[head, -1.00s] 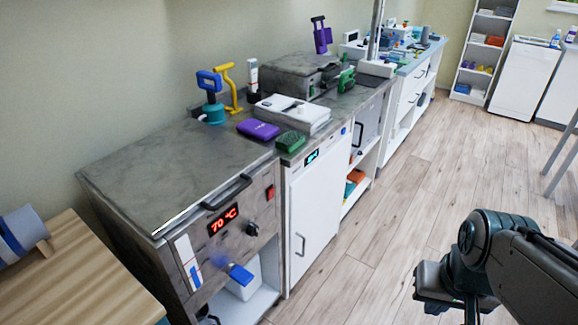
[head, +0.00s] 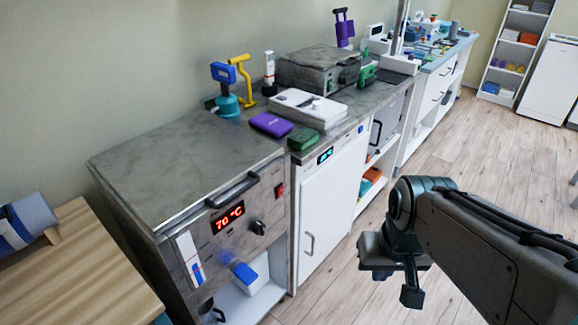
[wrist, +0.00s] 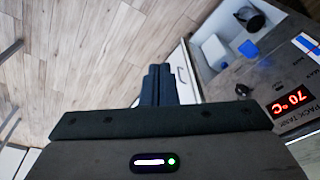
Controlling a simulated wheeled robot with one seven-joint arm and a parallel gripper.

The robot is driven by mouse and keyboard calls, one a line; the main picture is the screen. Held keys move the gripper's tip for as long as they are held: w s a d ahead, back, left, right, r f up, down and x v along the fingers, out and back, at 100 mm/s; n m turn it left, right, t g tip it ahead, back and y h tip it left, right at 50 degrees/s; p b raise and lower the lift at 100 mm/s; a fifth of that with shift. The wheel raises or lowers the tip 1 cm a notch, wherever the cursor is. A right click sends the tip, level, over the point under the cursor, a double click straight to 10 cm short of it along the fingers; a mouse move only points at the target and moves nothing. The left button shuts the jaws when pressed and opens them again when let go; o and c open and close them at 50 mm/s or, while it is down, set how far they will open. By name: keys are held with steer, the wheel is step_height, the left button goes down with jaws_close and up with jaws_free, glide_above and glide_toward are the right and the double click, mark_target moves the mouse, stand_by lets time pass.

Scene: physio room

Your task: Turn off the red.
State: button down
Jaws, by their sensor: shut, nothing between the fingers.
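A grey metal tank unit (head: 170,150) stands at the left with its front panel facing me. A lit red display (head: 228,218) reads 70 °C, and it also shows in the wrist view (wrist: 291,102). A small red switch (head: 280,190) sits on the panel's upper right, above a black knob (head: 258,227); the knob also shows in the wrist view (wrist: 243,90). I cannot tell the switch's position. My gripper (head: 411,295) is over the floor, right of the tank and apart from it. In the wrist view its fingers (wrist: 159,84) are together and empty.
A black bar handle (head: 233,190) juts from the tank's top front edge. A blue-ended tap (head: 245,272) sticks out below the panel. A white cabinet (head: 325,215) adjoins on the right. A wooden table (head: 75,270) stands at the left. The floor in front is clear.

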steer(key=w+a+f+m+t+y+b, duration=0.1)
steer(key=w+a+f+m+y+b, duration=0.1)
steer(key=w, duration=0.7)
steer(key=w+a+f+m+t+y+b, duration=0.1)
steer(key=w+a+f+m+y+b, duration=0.1)
steer(key=w, duration=0.7)
steer(key=w+a+f+m+t+y+b, duration=0.2)
steer(key=w+a+m+y+b, duration=0.1)
steer(key=w, duration=0.5)
steer(key=shift+w+a+f+m+y, duration=0.3)
steer(key=shift+w+a+f+y, duration=0.1)
steer(key=shift+a, duration=0.4)
glide_toward(281, 193)
steer(key=shift+x, duration=2.8)
